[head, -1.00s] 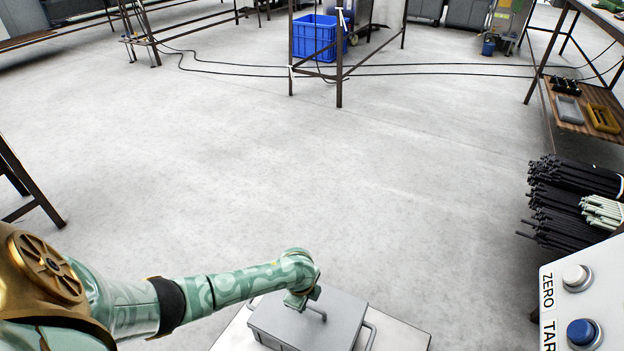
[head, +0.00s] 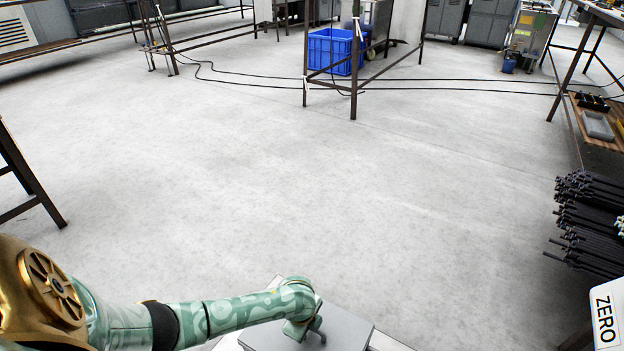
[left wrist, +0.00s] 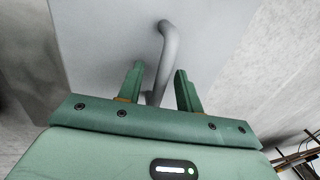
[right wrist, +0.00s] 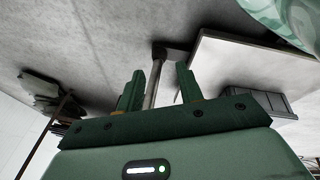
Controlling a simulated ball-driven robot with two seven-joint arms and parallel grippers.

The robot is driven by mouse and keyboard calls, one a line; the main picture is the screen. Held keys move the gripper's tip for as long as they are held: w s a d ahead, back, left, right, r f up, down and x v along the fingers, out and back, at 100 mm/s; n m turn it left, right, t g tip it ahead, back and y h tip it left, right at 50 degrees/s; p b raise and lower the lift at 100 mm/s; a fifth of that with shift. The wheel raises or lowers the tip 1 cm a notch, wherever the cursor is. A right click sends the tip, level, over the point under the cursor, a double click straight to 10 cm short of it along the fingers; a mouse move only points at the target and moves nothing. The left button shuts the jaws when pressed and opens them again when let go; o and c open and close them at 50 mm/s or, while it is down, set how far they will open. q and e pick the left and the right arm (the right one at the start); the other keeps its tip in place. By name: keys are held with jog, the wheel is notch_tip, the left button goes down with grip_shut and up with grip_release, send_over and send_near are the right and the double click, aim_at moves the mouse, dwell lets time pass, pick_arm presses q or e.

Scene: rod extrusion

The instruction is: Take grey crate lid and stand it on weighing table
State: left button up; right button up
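The grey crate lid (head: 352,336) shows at the bottom of the head view, with a bar handle on top. It fills much of the left wrist view (left wrist: 105,35). My left gripper (left wrist: 160,82) is open, its two fingers on either side of the handle (left wrist: 166,40), with gaps visible. The grey crate (right wrist: 258,99) rests on the pale top of the weighing table (right wrist: 222,70), which also shows beside the lid in the head view (head: 388,343). My right gripper (right wrist: 160,80) is open and outside the head view. A grey post shows between its fingers; its distance is unclear.
A white panel marked ZERO (head: 607,318) stands at the right edge. Bundles of dark rods (head: 590,225) lie at the right. A blue crate (head: 333,52) is far back by a metal frame. The floor (head: 300,190) ahead is clear.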

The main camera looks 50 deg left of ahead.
pick_arm(q)
jog(key=shift+w+f, duration=0.1)
jog(key=shift+f, duration=0.05)
grip_shut()
